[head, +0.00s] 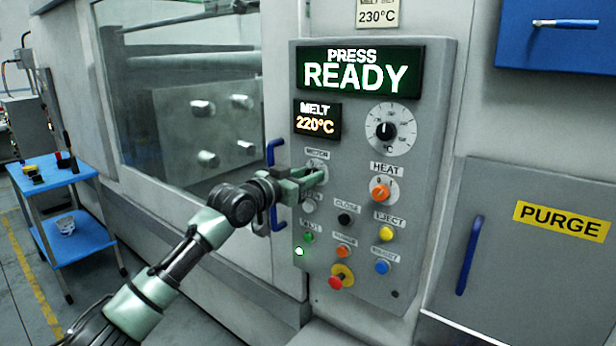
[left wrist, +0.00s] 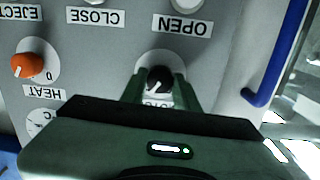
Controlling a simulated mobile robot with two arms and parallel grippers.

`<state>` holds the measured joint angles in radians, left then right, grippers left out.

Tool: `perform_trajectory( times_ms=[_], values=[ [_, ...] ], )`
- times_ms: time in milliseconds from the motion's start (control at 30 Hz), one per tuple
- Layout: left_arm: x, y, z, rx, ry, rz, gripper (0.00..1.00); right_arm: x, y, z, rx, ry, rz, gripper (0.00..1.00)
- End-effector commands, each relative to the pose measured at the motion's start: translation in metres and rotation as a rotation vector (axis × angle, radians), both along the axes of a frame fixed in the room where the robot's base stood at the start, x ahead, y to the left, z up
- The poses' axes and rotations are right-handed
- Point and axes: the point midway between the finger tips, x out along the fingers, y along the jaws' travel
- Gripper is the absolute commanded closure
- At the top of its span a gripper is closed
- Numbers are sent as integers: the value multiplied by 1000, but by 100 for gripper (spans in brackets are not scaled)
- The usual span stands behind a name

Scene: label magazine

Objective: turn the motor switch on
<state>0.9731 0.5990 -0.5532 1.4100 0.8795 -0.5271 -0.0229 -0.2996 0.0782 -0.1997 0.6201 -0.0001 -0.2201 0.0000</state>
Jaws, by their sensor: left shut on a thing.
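The motor switch (head: 317,166) is a knob on a pale round plate under the MOTOR label, upper left on the grey control panel. In the head view my left gripper (head: 316,178) covers most of it. In the left wrist view, which shows the panel upside down, the switch (left wrist: 158,78) is a black knob with a white pointer mark. The green fingers of my left gripper (left wrist: 160,88) stand on both sides of the knob, shut on it. Its label is partly hidden behind the gripper. My right gripper is in neither view.
The orange HEAT knob (head: 380,189) is close on the right. Several coloured buttons sit below, including a red emergency button (head: 336,282). A blue door handle (head: 274,152) stands just left of the panel. The display (head: 361,66) reads PRESS READY.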

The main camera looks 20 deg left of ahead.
Motion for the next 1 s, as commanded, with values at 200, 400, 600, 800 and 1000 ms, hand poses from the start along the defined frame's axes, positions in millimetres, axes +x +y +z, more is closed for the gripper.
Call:
perform_trajectory(
  times_ms=[200, 400, 600, 800, 1000],
  values=[
    [0, 0, -2, 63, -17, 0, 100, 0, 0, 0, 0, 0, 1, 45],
    [0, -1, -2, 83, -25, 0, 100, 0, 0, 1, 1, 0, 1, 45],
    [0, 0, -3, 85, -25, 0, 100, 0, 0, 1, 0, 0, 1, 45],
    [0, 0, -3, 84, -24, 0, 53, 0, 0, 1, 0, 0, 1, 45],
    [0, 0, -1, 82, -27, 0, 48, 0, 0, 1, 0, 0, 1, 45]
  ],
)
